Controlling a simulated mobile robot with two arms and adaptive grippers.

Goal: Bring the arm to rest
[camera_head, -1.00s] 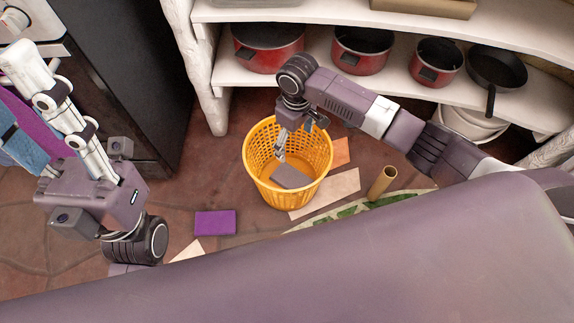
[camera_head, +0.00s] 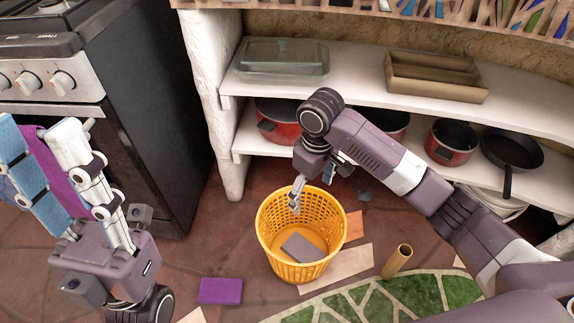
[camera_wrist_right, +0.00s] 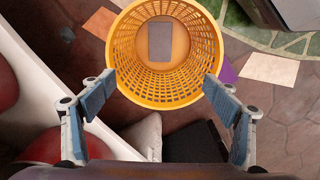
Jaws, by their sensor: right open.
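My right gripper (camera_head: 297,195) is open and empty. It hangs at the back rim of the yellow basket (camera_head: 330,217) in the head view, its fingers pointing down. In the right wrist view the open fingers (camera_wrist_right: 160,97) are spread wide, with the basket (camera_wrist_right: 122,50) in front of them. A grey block (camera_wrist_right: 160,41) lies on the basket floor. My left gripper (camera_head: 58,165) points up at the far left, in front of the oven. Blue and purple surfaces show around its fingers; I cannot tell whether it holds something.
A purple block (camera_head: 220,291) lies on the floor left of the basket. A cardboard tube (camera_head: 397,262) stands to its right, by a green mat (camera_head: 420,297). White shelves (camera_head: 350,85) with red pots (camera_head: 450,142) and a black pan (camera_head: 511,150) stand behind. The stove (camera_head: 150,110) is left.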

